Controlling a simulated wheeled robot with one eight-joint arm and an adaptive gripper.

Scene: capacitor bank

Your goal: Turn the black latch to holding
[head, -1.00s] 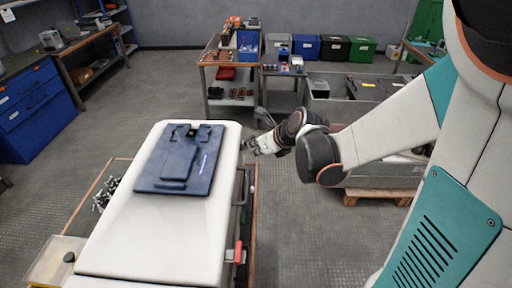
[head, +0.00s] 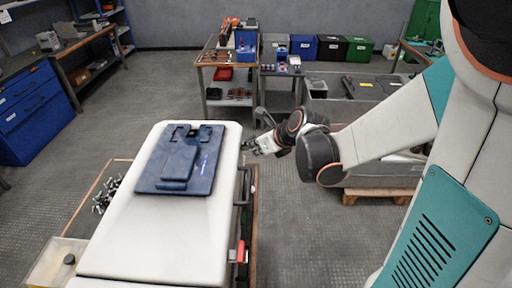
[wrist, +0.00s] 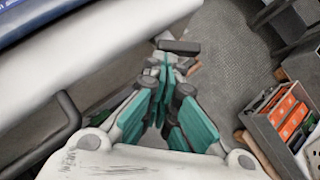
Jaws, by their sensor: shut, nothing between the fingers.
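My gripper (head: 250,147) is beside the far right side of a white cabinet (head: 160,235), at the end of my arm. In the wrist view my gripper (wrist: 164,64) has teal fingers, which are shut with nothing between them. A small dark block (wrist: 178,46) shows just beyond the fingertips, close to the cabinet's side. It may be the black latch, but I cannot tell its setting or whether the fingers touch it. The latch cannot be made out clearly in the head view.
A blue plate (head: 183,160) lies on the cabinet top. A dark bar handle (wrist: 62,128) and a red handle (head: 241,251) stick out from the cabinet's side. A workbench (head: 230,60) and colored bins (head: 333,47) stand behind.

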